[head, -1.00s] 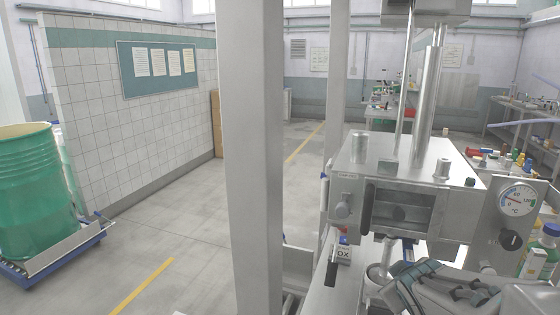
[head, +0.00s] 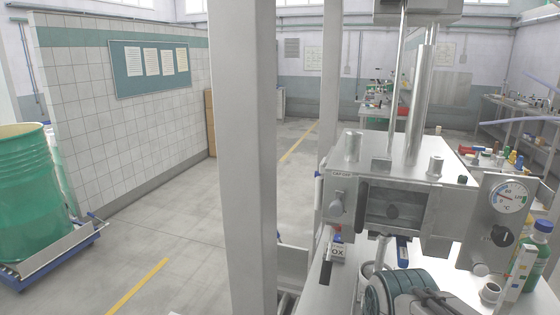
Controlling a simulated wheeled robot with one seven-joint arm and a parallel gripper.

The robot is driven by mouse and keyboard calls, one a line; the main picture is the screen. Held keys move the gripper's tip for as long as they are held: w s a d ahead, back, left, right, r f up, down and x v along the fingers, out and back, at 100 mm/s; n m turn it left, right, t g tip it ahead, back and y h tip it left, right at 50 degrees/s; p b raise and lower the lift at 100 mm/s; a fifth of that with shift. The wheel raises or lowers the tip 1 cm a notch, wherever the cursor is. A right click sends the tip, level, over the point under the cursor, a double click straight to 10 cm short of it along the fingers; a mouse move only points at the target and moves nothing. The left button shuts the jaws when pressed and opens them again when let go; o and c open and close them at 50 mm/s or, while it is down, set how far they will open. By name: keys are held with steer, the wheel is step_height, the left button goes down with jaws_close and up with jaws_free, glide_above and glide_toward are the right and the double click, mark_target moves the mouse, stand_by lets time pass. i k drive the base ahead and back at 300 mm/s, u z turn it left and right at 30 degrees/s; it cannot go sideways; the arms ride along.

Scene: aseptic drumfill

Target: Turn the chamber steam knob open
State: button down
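The steel chamber box (head: 400,205) stands at right of centre, with a dark recessed window in its front. A grey knob (head: 338,198) sits on the small plate at its left end, under a label too small to read. A black round knob (head: 501,235) with a pale mark sits on the steel panel (head: 476,250) at right, below a round °C dial gauge (head: 510,196). I cannot read which knob is marked chamber steam. Part of my arm, grey with teal rings, shows at the bottom edge, below the box and apart from both knobs. No gripper fingers can be made out.
A grey post (head: 243,160) rises left of the chamber. A small box marked OX (head: 337,250) stands below its left end. A green bottle with a blue cap (head: 538,250) is beside the panel. A green drum (head: 30,195) stands far left. The floor between is clear.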

mark_target(502, 236)
steer(key=u, duration=0.05)
steer(key=k, duration=0.15)
steer(key=z, duration=1.2)
steer(key=k, duration=1.35)
steer(key=z, duration=0.75)
steer(key=i, duration=1.45)
steer(key=u, duration=0.2)
